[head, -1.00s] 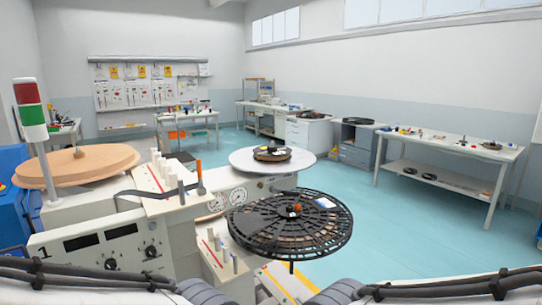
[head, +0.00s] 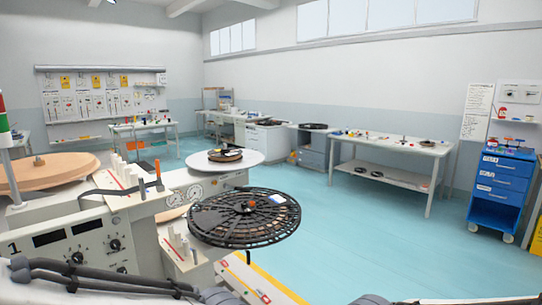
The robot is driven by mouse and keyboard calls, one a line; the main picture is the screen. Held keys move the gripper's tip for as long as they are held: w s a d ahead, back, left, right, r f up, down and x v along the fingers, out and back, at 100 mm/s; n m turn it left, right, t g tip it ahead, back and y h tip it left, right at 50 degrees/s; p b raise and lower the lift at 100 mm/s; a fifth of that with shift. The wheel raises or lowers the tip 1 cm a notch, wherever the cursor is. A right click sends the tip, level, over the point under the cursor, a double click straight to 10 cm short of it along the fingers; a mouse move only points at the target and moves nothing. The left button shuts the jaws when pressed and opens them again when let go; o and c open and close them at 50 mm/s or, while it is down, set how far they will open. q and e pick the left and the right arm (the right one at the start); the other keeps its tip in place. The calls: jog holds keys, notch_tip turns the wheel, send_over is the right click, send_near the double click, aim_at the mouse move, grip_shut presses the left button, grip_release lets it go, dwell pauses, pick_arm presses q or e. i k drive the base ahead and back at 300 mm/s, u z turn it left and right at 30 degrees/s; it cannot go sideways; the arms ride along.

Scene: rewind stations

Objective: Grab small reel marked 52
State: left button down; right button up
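A small dark reel (head: 226,156) lies on the white round platter (head: 254,159) of the machine, with a small light label on top. Other small dark reels lie on the long table at the back: one sits at its right end (head: 427,144) and one shows on its lower shelf (head: 376,174). No number 52 can be read on any reel at this size. A large black spoked reel (head: 245,228) is mounted at the machine's near right. Parts of my arms show along the bottom edge, but neither gripper is in view.
The machine (head: 75,245) fills the left, with a wooden disc (head: 45,172) on it. A long white table (head: 392,148), a grey cabinet (head: 313,150) and a blue drawer cabinet (head: 503,190) stand farther off. The teal floor (head: 370,235) between is clear.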

aim_at(220, 155)
jog(key=z, duration=0.65)
jog(key=i, duration=3.3)
jog(key=u, duration=2.15)
